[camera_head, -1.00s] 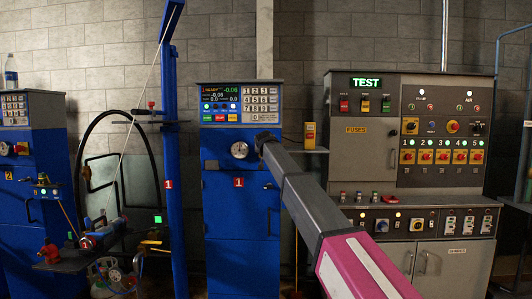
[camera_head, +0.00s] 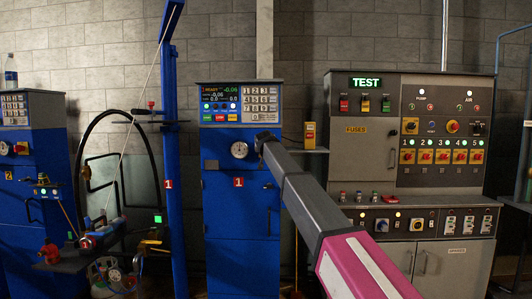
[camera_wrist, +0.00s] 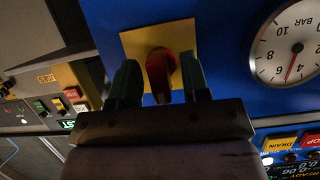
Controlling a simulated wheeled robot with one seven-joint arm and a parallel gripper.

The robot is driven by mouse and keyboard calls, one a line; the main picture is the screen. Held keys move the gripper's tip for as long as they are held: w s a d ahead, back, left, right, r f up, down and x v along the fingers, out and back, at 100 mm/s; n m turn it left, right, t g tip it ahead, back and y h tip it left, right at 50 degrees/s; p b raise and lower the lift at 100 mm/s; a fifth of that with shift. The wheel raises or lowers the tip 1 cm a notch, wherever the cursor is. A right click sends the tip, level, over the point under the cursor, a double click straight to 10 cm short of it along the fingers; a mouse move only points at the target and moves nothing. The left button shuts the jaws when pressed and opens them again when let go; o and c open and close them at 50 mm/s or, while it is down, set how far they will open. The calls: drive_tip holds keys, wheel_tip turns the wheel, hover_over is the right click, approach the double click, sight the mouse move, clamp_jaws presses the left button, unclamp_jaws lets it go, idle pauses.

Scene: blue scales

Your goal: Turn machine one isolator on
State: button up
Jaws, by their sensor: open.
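The machine one isolator is a red rotary handle (camera_wrist: 160,72) on a yellow square plate (camera_wrist: 132,45), fixed to the blue cabinet (camera_wrist: 225,40). In the wrist view the handle points up and down the picture. My gripper (camera_wrist: 161,82) is open, with one dark green finger on each side of the handle. I cannot tell whether the fingers touch it. In the head view my arm ends at the blue cabinet marked 1 (camera_head: 238,182), just right of its gauge, and hides the isolator.
A round pressure gauge (camera_head: 239,150) sits beside the isolator and also shows in the wrist view (camera_wrist: 290,50). A small yellow box (camera_head: 310,135) is on a shelf to the right. The grey test panel (camera_head: 362,160) stands right, and cabinet two (camera_head: 22,195) left.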

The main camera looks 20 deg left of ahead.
drive_tip(key=v, duration=1)
drive_tip(key=shift+s, duration=0.3)
